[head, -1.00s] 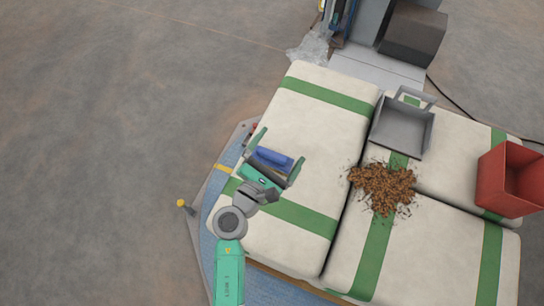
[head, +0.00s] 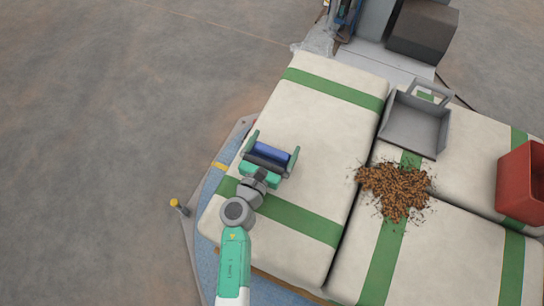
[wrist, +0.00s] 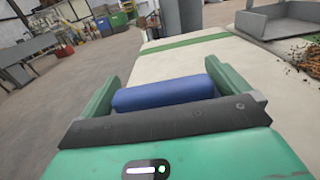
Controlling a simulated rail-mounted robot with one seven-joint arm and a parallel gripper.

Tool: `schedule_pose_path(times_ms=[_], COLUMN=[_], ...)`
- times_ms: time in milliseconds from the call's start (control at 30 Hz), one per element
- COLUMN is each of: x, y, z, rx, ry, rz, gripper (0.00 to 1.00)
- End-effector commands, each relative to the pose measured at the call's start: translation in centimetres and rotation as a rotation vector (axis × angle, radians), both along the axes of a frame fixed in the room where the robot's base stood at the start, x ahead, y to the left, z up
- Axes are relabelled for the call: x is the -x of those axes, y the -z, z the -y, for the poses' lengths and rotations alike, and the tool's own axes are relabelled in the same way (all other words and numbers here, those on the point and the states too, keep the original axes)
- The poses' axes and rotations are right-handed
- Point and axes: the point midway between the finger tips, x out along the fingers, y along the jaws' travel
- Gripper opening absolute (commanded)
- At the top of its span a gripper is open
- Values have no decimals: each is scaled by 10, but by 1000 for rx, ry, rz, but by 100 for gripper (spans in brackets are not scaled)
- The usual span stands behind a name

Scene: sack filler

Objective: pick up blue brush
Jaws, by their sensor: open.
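The blue brush (head: 272,151) shows as a blue bar over the left white sack. It lies between the two green fingers of my gripper (head: 271,148), close to the palm. In the wrist view the blue brush (wrist: 164,93) lies crosswise just beyond the dark front edge of my gripper (wrist: 160,88), with a finger at each end. The fingers are wide open. I cannot tell whether they touch the brush's ends. The underside of the brush is hidden.
White sacks with green bands (head: 330,92) lie on a blue-edged platform (head: 200,190). A grey dustpan (head: 415,125), a heap of brown pellets (head: 396,188) and a red bin (head: 522,185) are to the right. A yellow-topped post (head: 175,203) stands at left. A machine is at the back.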

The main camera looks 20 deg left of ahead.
Motion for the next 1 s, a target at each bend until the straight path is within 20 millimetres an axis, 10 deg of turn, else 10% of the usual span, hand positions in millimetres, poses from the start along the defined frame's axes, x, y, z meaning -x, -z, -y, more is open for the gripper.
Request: schedule_pose_path(times_ms=[267, 500, 1000], x=[-5, -5, -6], y=[0, -1, -35], z=[0, 0, 1], rx=[1, 0, 0], ry=[0, 0, 2], rz=[-1, 0, 0], gripper=[100, 57, 57])
